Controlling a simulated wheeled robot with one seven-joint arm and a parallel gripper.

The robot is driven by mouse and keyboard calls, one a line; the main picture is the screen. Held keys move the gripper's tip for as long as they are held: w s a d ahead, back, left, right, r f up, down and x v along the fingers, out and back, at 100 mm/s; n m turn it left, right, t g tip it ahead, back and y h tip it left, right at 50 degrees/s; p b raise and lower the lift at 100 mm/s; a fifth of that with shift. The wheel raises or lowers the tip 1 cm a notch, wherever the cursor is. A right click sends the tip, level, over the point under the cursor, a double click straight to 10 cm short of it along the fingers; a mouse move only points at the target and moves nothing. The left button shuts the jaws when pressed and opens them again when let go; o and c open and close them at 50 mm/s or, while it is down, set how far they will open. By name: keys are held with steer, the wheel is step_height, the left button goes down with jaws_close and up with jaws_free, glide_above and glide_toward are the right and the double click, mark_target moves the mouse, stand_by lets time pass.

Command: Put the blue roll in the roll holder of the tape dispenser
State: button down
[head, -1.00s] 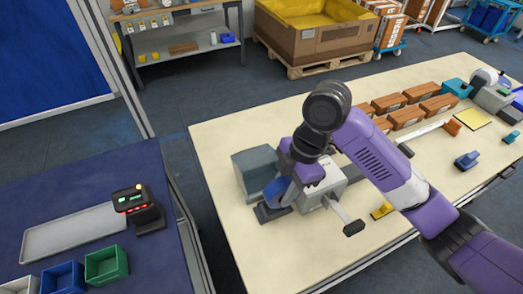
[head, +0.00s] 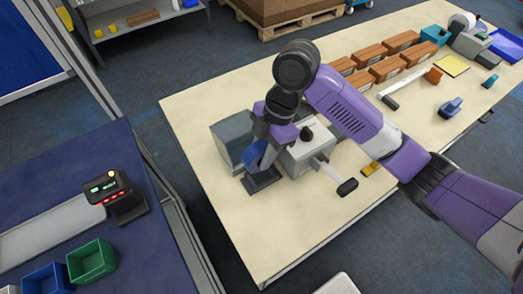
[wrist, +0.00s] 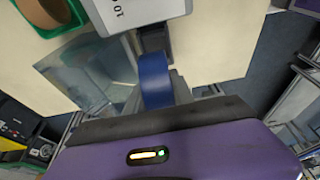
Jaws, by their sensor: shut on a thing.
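The blue roll (head: 256,155) is in my gripper (head: 266,143), just left of a grey machine with a side lever (head: 302,152). This machine seems to be the tape dispenser. A dark flat base (head: 262,181) lies just below the roll; I cannot tell whether they touch or whether the roll sits in a holder. In the wrist view the blue roll (wrist: 156,80) stands on edge ahead of the purple gripper body, close to the machine's light panel (wrist: 138,12). My gripper is shut on the roll; the fingertips are largely hidden.
A grey box (head: 232,138) stands close behind the roll. Brown boxes (head: 385,70) line the table further back. A yellow item (head: 370,168) lies right of the lever. The front-left tabletop is bare.

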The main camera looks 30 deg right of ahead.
steer(key=shift+f+b, duration=2.25)
steer(key=shift+f, duration=0.85)
steer(key=c, duration=1)
jaws_free()
steer(key=shift+r, duration=0.1)
steer(key=shift+v, duration=3.85)
steer(key=shift+a, duration=0.1)
